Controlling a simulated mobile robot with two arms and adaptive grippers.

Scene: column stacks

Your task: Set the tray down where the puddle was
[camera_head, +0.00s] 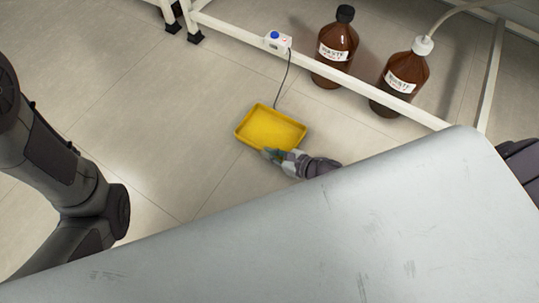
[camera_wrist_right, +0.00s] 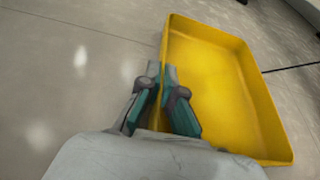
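The shallow yellow tray (camera_head: 270,128) is at or near the floor in the middle of the head view, open side up and empty. I cannot tell whether it touches the floor. My right gripper (camera_head: 272,153) is at its near edge. In the right wrist view, the teal-padded fingers (camera_wrist_right: 162,98) stand on both sides of one wall of the tray (camera_wrist_right: 225,85), closed on it. No puddle shows on the visible floor. My left arm shows at the left of the head view, but its gripper does not.
Two brown waste bottles (camera_head: 337,48) (camera_head: 401,78) stand by the white frame (camera_head: 350,80). A small box (camera_head: 277,42) with a blue button sits on its rail, and a dark cable (camera_head: 286,80) runs down to behind the tray. The floor left of the tray is clear.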

